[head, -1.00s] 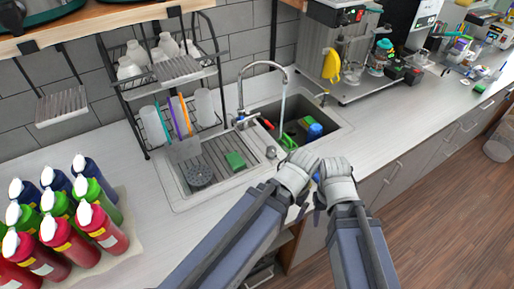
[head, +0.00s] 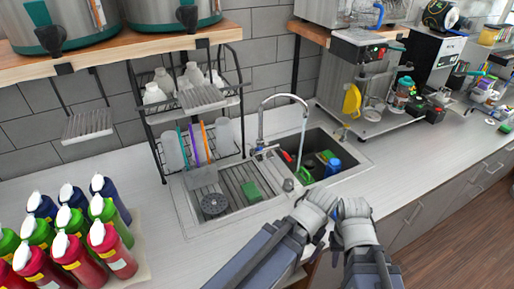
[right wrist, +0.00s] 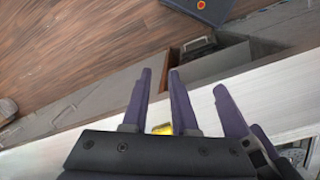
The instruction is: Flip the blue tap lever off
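The silver tap (head: 262,122) arches over the sink (head: 322,140), and a stream of water falls from its spout. A small blue lever (head: 259,149) is at the left of the tap base, and a red part sits on the right. My left gripper (head: 322,228) and right gripper (head: 346,228) are close together in front of the sink, well short of the tap. Their fingers are mostly hidden behind the wrists. In the right wrist view, my right gripper (right wrist: 163,95) has its fingers apart with nothing held. Another purple finger stands to their right.
The basin holds green and blue items (head: 332,167). A draining board with a green sponge (head: 251,190) and a dish rack (head: 190,95) lie left of it. Several bottles (head: 75,245) stand at the left front. A coffee machine (head: 362,75) stands at the right.

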